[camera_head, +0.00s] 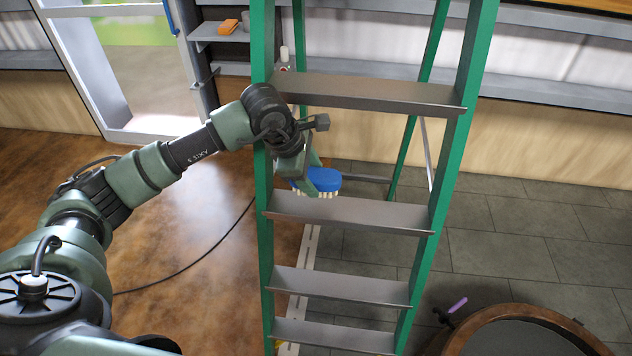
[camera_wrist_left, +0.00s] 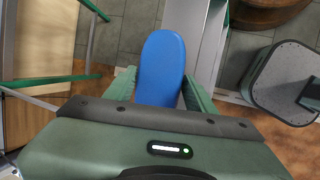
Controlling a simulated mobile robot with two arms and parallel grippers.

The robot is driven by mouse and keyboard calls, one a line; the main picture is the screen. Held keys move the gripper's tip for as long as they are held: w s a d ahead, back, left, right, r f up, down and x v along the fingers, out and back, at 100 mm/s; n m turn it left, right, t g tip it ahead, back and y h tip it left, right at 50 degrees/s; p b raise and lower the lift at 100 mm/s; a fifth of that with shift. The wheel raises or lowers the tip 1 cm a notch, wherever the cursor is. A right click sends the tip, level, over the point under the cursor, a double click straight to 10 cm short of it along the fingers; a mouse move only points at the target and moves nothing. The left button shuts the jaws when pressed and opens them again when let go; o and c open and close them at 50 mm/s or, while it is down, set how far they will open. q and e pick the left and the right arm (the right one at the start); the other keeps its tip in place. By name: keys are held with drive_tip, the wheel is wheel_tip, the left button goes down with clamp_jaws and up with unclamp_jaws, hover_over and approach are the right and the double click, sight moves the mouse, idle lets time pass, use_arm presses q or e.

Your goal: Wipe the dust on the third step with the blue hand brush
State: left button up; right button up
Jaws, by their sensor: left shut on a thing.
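A green stepladder (camera_head: 262,220) with grey-brown steps stands upright in the head view. My left gripper (camera_head: 308,178) is shut on the blue hand brush (camera_head: 322,178) between the ladder's rails. The brush's pale bristles point down, just above and behind the step that appears third from the bottom (camera_head: 350,214); I cannot tell whether they touch it. In the left wrist view the brush's blue back (camera_wrist_left: 162,60) lies between the fingers of my left gripper (camera_wrist_left: 160,88). I cannot make out dust on the step. My right gripper is not in view.
Another step (camera_head: 370,93) is above the brush, and two lower steps (camera_head: 340,287) are below. A round wooden barrel-like thing (camera_head: 520,318) stands at the lower right, near a purple-handled object (camera_head: 457,305). A white bottle (camera_head: 284,60) and an orange item (camera_head: 228,27) are behind.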

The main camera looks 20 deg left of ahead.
use_arm(q)
drive_tip(key=shift+a+r+p, duration=0.2)
drive_tip(key=shift+r+p, duration=0.1)
drive_tip(key=shift+r, duration=0.95)
drive_tip(key=shift+d+r, duration=0.15)
drive_tip(key=shift+d, duration=0.05)
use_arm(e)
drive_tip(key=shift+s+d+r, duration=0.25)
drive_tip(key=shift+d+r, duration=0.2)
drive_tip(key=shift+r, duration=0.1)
use_arm(q)
drive_tip(key=shift+a, duration=0.1)
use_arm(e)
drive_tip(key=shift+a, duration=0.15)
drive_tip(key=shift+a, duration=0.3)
